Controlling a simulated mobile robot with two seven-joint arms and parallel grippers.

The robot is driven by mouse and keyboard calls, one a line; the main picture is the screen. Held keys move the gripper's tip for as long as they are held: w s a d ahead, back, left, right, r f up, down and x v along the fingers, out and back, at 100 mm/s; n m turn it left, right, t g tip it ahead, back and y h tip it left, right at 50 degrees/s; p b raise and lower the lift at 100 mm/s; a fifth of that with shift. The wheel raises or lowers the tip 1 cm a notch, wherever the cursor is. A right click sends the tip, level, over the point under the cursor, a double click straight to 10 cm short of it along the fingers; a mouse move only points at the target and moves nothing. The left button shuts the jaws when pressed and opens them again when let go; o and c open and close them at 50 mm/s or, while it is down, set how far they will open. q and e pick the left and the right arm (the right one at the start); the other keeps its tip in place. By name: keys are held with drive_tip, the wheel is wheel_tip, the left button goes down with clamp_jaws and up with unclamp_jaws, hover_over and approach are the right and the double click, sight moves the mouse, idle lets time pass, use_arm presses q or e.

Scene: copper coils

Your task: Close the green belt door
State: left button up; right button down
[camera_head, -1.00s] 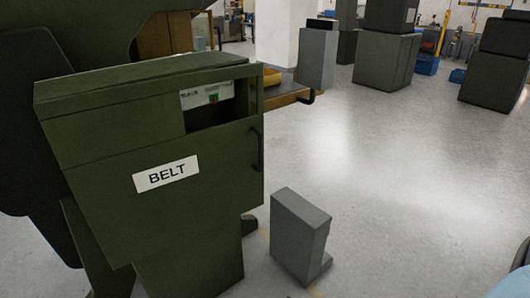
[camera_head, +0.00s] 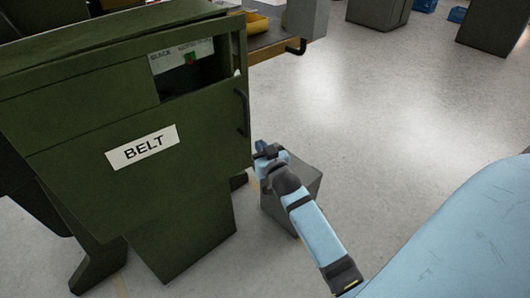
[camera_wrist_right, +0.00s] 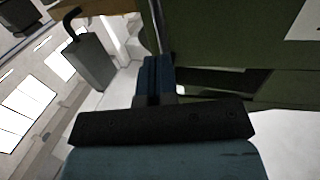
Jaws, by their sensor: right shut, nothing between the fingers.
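The green belt door (camera_head: 85,178) is the flat panel with the white "BELT" label (camera_head: 142,147) on the left of the head view. Its dark handle (camera_head: 242,112) is upright near its right edge. I cannot tell how far the door stands from its frame. My right gripper (camera_head: 262,148) is shut and empty, just right of the door's right edge and below the handle. In the right wrist view the blue fingers (camera_wrist_right: 154,75) point at the edge of a green panel (camera_wrist_right: 225,35); contact cannot be made out. My left gripper is out of view.
A grey block (camera_head: 303,180) stands on the floor behind my right gripper. A wooden-edged bench (camera_head: 272,42) with a yellow tray (camera_head: 256,22) is behind the cabinet. The floor to the right is open, with dark green boxes at the back.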

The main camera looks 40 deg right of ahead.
sight(247, 127)
drive_tip(key=b+x, duration=0.2)
drive_tip(key=x, duration=0.2)
drive_tip(key=b+x, duration=0.2)
drive_tip(key=x, duration=0.2)
drive_tip(key=shift+w+f, duration=0.1)
drive_tip(key=shift+f, duration=0.1)
drive_tip(key=shift+w+r, duration=0.1)
drive_tip(key=shift+w, duration=0.05)
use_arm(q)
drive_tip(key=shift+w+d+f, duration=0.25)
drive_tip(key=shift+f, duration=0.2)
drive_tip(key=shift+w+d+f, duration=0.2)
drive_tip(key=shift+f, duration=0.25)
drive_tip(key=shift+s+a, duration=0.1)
